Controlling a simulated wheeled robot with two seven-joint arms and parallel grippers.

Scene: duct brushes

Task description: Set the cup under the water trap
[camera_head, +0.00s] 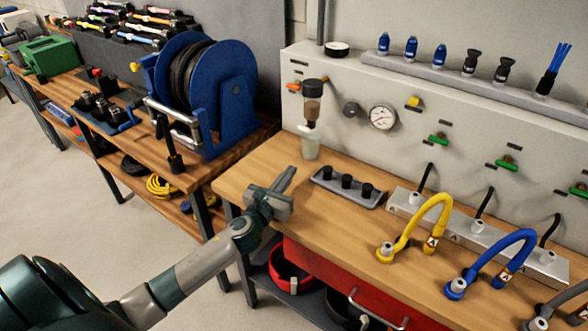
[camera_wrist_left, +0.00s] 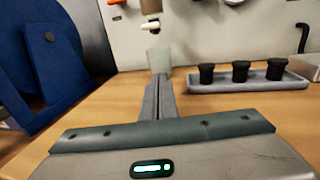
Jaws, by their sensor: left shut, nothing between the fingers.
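The cup (camera_wrist_left: 160,58) also shows in the left wrist view, beyond my fingertips and under the trap's lower end (camera_wrist_left: 152,8). My left gripper (camera_head: 290,174) is shut and empty, its fingers pointing toward the cup from the front left. In the left wrist view the fingertips (camera_wrist_left: 160,78) overlap the cup's lower part, so its base is hidden there. My right gripper is not in view.
A grey tray (camera_head: 323,183) with black fittings lies right of the cup. Yellow (camera_head: 432,207) and blue (camera_head: 517,240) hoses stand further right. A blue hose reel (camera_head: 229,110) is on the left bench. The bench front near my gripper is clear.

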